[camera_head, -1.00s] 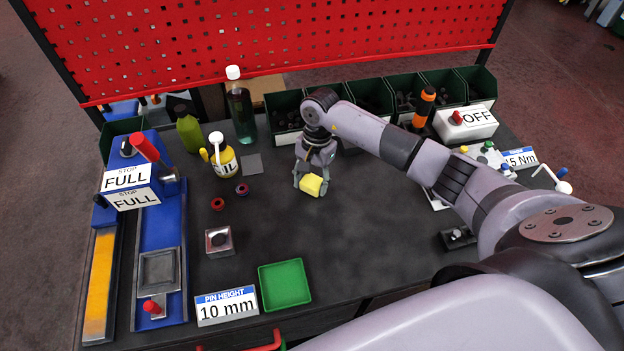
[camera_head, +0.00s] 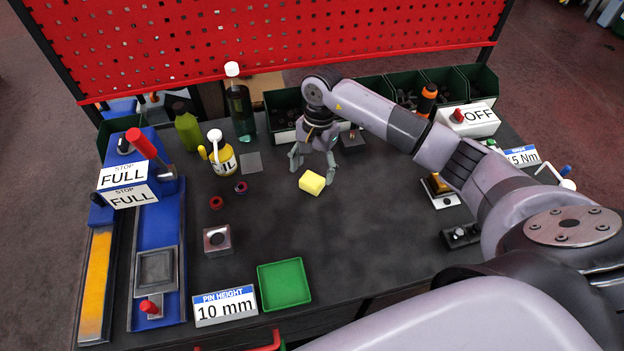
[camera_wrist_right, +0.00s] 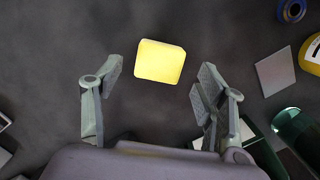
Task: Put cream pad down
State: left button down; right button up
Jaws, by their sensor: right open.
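The cream pad (camera_head: 312,183) is a small pale yellow block on the dark table top, near the middle of the head view. It also shows in the right wrist view (camera_wrist_right: 160,61), just beyond the fingertips. My right gripper (camera_head: 312,166) is just behind the pad, with its fingers spread wide. In the wrist view the right gripper (camera_wrist_right: 157,82) has a gap of bare table between each finger and the pad, and holds nothing. My left gripper does not show.
A green tray (camera_head: 284,286) lies at the front, with a metal block (camera_head: 217,240) left of it. Two small rings (camera_head: 241,187), an oil bottle (camera_head: 223,160) and a grey plate (camera_head: 251,163) are left of the gripper. Green bins (camera_head: 284,112) line the back.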

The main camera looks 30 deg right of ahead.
aim_at(316, 175)
notch_tip(316, 175, up, 8)
jog(key=d+b, duration=0.1)
jog(key=b, duration=0.1)
jog(key=shift+w, duration=0.3)
